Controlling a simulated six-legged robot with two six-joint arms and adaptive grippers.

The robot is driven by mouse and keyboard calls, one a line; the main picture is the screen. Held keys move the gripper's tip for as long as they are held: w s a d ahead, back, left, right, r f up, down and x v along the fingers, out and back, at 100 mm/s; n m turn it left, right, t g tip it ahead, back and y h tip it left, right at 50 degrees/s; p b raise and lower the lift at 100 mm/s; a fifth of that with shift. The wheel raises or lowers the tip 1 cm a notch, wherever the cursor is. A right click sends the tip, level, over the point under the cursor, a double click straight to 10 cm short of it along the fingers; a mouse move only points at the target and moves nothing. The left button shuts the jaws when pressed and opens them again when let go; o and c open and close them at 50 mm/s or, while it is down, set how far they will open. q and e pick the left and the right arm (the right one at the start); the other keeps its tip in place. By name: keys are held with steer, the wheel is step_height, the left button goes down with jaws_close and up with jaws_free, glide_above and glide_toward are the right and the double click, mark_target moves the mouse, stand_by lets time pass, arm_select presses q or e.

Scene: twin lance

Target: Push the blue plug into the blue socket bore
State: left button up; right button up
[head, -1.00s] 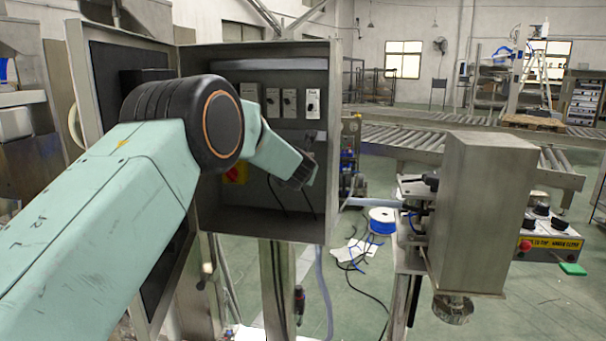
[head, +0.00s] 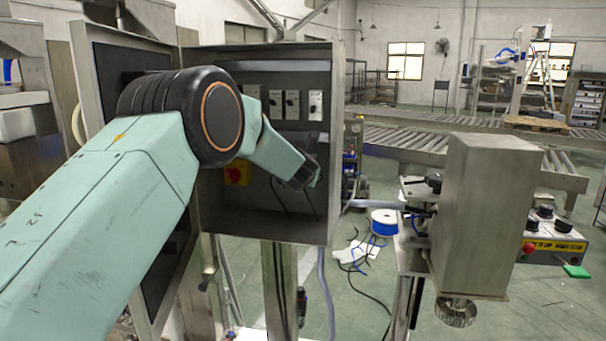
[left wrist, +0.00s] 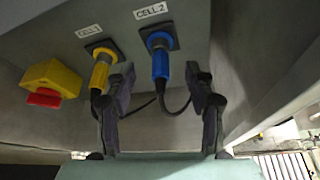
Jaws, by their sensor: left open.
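In the left wrist view a blue plug (left wrist: 161,65) with a dark cable sits at the dark square socket (left wrist: 158,39) under the CELL 2 label. How deep it is in the bore cannot be told. My left gripper (left wrist: 160,78) is open, with one finger on each side of the blue plug and gaps between. In the head view my left gripper (head: 304,174) is inside the grey cabinet (head: 334,150), and the plug and socket are hidden there. My right gripper is not in view.
A yellow plug (left wrist: 99,74) stands in the CELL 1 socket, close to the left finger. A yellow and red switch (left wrist: 48,83) is farther left. Cabinet walls enclose the space. A metal box on a stand (head: 480,215) is outside, to the right.

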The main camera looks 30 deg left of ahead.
arm_select(q)
steer(key=v, duration=1.1)
steer(key=shift+s, duration=0.15)
steer(key=shift+d+f, duration=0.1)
steer(key=shift+f, duration=0.05)
